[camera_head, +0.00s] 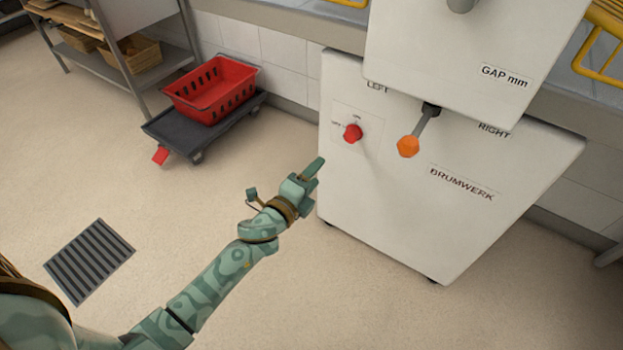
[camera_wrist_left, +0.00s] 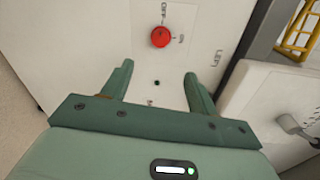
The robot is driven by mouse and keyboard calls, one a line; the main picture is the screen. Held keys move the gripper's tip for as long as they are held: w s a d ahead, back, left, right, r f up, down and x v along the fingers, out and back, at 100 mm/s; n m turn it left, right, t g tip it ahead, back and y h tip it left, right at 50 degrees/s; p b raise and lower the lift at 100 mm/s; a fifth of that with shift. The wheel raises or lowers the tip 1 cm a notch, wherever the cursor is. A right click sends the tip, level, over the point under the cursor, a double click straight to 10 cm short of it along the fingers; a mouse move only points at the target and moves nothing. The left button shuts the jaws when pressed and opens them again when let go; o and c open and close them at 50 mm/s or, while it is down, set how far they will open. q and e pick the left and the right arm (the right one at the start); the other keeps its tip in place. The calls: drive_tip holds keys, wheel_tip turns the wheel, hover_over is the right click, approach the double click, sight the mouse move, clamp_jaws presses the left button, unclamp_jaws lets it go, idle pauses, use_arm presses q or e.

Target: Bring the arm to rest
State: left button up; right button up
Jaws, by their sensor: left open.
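My left arm reaches up from the lower left in the head view, with its gripper (camera_head: 314,168) just left of the white machine (camera_head: 375,190). In the left wrist view the gripper (camera_wrist_left: 157,82) is open, with its two green fingers apart and nothing between them. A red knob (camera_head: 352,133) sits on the machine front by ON and OFF marks. The knob also shows beyond the fingers in the left wrist view (camera_wrist_left: 160,37), apart from them. My right gripper is in neither view.
An orange-tipped lever (camera_head: 408,146) sticks out of the machine between LEFT and RIGHT labels. A red crate (camera_head: 212,92) stands on a dark low cart (camera_head: 174,135) at the upper left, near a metal shelf (camera_head: 128,62). Open floor with a drain grate (camera_head: 89,261) lies around my arm.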

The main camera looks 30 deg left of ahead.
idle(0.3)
